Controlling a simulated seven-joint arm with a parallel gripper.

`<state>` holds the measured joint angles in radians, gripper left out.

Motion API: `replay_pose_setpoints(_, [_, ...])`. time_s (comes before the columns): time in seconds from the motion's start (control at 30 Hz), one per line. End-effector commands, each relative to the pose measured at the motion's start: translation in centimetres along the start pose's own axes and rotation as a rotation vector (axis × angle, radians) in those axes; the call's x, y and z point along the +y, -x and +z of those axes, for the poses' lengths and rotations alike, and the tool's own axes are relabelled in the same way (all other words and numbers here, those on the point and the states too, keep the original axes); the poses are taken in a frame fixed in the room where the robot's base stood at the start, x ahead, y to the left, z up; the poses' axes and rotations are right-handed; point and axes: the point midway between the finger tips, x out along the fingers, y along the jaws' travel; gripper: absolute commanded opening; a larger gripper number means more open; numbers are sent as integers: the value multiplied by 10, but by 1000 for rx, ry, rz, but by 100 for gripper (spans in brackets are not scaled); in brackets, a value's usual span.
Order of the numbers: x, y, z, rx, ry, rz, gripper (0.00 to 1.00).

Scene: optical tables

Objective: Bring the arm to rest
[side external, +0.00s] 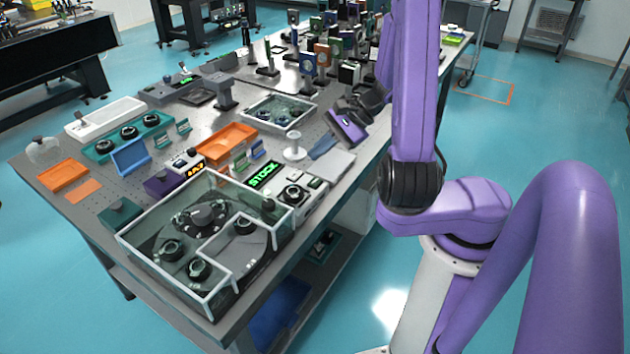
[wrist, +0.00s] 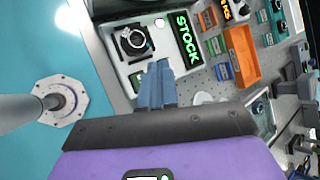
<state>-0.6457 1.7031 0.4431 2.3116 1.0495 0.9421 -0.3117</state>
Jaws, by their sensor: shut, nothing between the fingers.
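My gripper (side external: 315,154) hangs over the right edge part of the optical table (side external: 222,116), near a light grey flat plate (side external: 330,165) and a white spool-like post (side external: 294,148). Its blue fingers are together with nothing between them. In the wrist view my gripper (wrist: 160,66) also shows its fingers closed, pointing toward a white unit with a black round dial (wrist: 134,40). The height of the fingertips above the table is hard to judge.
A green STOCK display (side external: 263,175) and a clear-walled box (side external: 140,236) with black round mounts stand at the near end. Orange trays (side external: 226,141) lie mid-table. Tall optics mounts (side external: 308,62) crowd the far end. Floor to the right is mostly open.

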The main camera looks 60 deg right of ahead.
Motion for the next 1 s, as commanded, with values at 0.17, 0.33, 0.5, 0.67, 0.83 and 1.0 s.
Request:
replay_pose_setpoints(0.17, [-3,-4,5,-12,29,22,0])
replay_pose_setpoints(0.33, [-12,-16,22,-57,135,101,0])
replay_pose_setpoints(0.5, [-19,-27,44,-111,272,201,0])
replay_pose_setpoints(0.67, [-20,-35,63,-160,402,292,0])
replay_pose_setpoints(0.83, [-18,-40,81,-208,543,384,0])
replay_pose_setpoints(1.0, [-13,-41,97,-253,686,472,0])
